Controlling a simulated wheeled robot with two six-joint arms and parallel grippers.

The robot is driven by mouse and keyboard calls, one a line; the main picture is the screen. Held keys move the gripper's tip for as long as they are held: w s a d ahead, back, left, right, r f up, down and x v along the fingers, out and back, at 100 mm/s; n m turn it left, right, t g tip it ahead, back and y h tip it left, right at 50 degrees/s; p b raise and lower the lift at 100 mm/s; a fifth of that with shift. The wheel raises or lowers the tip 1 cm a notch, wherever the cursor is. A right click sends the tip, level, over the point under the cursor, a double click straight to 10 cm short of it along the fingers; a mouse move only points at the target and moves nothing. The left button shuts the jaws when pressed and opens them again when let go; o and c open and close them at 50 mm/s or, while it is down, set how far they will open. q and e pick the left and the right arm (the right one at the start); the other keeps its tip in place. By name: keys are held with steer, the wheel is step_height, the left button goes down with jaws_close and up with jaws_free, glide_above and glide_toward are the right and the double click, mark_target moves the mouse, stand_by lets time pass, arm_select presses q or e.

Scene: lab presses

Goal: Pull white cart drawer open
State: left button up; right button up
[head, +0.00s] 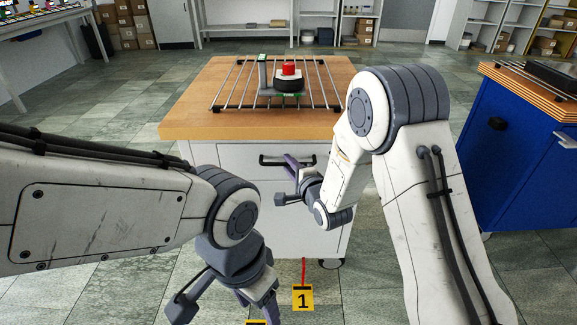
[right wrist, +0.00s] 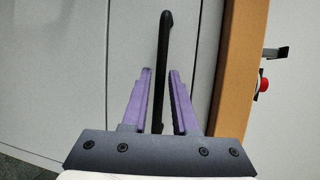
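The white cart (head: 300,225) stands in front of me under a wooden top (head: 190,125). Its drawer front (head: 235,160) looks closed and carries a black bar handle (head: 270,160). My right gripper (head: 284,178) is at the handle. In the right wrist view its purple fingers (right wrist: 160,72) are open, one on each side of the black handle (right wrist: 165,35), with a gap showing on both sides. My left gripper (head: 222,306) hangs low at the front left, apart from the cart, with its fingers spread and empty.
A wire rack (head: 325,85) with a device and red button (head: 289,68) sits on the cart top. A blue cabinet (head: 515,160) stands at the right. A yellow marker labelled 1 (head: 302,298) is in front of the cart. Open tiled floor lies at the left.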

steer(key=shift+w+a, duration=0.1)
steer(key=shift+w, duration=0.3)
jaws_close()
steer(key=shift+f, duration=0.1)
stand_by(1.0)
steer(key=shift+a, duration=0.1)
steer(key=shift+s, duration=0.15)
